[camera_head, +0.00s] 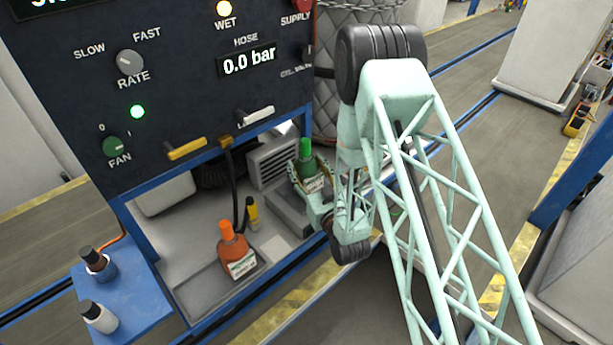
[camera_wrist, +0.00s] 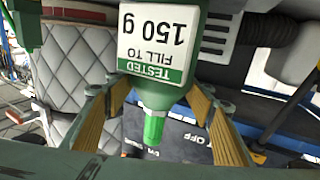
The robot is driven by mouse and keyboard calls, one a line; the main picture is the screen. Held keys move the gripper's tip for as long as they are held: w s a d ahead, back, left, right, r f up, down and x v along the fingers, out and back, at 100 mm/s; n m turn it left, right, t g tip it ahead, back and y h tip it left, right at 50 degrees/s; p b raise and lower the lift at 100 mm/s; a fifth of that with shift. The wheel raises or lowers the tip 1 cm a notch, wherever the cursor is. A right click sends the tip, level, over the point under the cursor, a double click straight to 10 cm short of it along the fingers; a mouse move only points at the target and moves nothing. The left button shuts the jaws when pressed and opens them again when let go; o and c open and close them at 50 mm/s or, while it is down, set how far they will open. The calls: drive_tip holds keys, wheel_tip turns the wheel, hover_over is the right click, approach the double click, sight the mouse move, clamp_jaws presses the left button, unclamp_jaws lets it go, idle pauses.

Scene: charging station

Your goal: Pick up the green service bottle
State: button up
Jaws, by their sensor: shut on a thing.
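The green service bottle (camera_head: 306,161) stands roughly upright in the head view, with a green cap and a white label. My gripper (camera_head: 311,181) is around its body, shut on it. In the wrist view the bottle (camera_wrist: 158,92) appears upside down, its label reading "TESTED FILL TO 150 g". The yellowish finger pads of my gripper (camera_wrist: 157,98) lie on either side of it. My fingers and arm hide the bottle's base in the head view, so I cannot tell whether it touches the surface below.
An orange bottle (camera_head: 234,254) and a small yellow-and-black item (camera_head: 252,212) stand left of my gripper in the bay. The dark control panel (camera_head: 190,75) overhangs the bay. Two small bottles stand on a blue side shelf (camera_head: 138,299). A quilted grey surface (camera_head: 345,18) rises behind.

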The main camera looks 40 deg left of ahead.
sight(308, 160)
drive_tip(key=shift+r, duration=0.2)
drive_tip(key=shift+r, duration=1.45)
drive_tip(key=shift+s+d+r, duration=0.1)
drive_tip(key=shift+r, duration=0.05)
drive_tip(key=s+d+r+b, duration=0.1)
drive_tip(key=s+d+b, duration=0.1)
drive_tip(key=s+d, duration=0.9)
drive_tip(key=shift+r, duration=0.25)
drive_tip(key=shift+s, duration=0.1)
